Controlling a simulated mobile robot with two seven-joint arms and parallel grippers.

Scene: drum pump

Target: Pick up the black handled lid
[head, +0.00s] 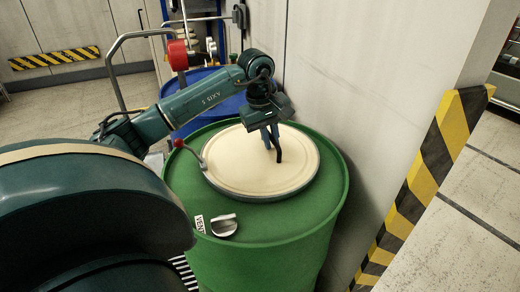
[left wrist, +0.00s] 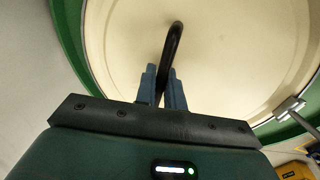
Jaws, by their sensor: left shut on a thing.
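The lid (head: 240,168) is a large cream disc with a black bent handle (head: 278,153). It lies on top of a green drum (head: 275,240). My left gripper (head: 271,138) is above the lid, with its blue fingers shut on the black handle. In the left wrist view the handle (left wrist: 175,45) rises between the two fingers (left wrist: 162,90), over the cream lid (left wrist: 225,50). The lid appears to rest on the drum; any small gap under it cannot be told. My right gripper is not in view.
A small lever with a red knob (head: 179,143) stands at the lid's left edge. A grey knob (head: 224,225) beside a "VENT" label is on the drum's front top. A blue drum (head: 205,95) stands behind. A wall with a striped corner (head: 425,180) is close on the right.

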